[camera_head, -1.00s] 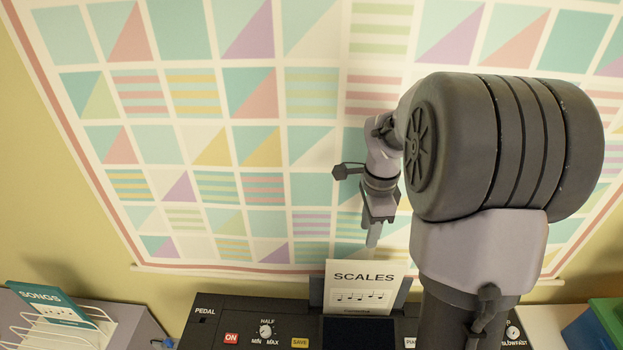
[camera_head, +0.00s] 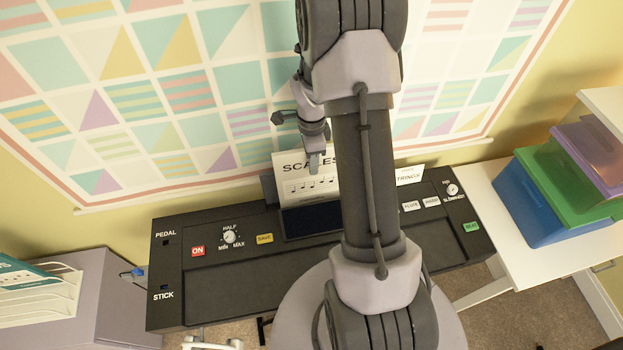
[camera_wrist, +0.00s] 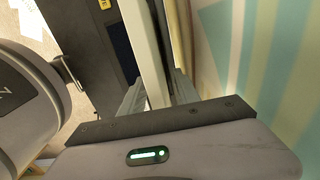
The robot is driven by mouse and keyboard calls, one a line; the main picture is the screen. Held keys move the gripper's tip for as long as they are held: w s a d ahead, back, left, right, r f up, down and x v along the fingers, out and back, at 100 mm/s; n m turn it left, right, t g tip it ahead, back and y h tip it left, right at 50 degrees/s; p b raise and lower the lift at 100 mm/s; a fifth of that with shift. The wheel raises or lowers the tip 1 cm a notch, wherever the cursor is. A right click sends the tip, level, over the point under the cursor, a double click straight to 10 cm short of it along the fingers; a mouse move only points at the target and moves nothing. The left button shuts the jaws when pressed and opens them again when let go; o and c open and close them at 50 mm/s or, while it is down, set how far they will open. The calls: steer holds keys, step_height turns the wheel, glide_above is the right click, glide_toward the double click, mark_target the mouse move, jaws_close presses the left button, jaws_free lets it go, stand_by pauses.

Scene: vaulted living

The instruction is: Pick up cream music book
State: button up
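The cream music book (camera_head: 296,185), marked SCALES with a row of notes, stands upright on the music stand behind the black keyboard (camera_head: 215,265). Its right part is hidden behind my arm in the head view. My gripper (camera_head: 314,163) points down at the book's top. In the wrist view, the book (camera_wrist: 147,50) appears as a pale slab seen nearly edge-on, between the two fingers of my gripper (camera_wrist: 158,92). The fingers are apart, one on each side of it; a gap shows at the right finger. Contact at the left finger cannot be told.
A patterned wall hanging (camera_head: 220,90) is close behind the stand. A rack with a teal book (camera_head: 30,277) is at the left. Stacked blue, green and purple bins (camera_head: 550,205) sit on a white table at the right.

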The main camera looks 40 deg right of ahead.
steer(key=shift+s+r, duration=0.1)
jaws_close()
stand_by(1.3)
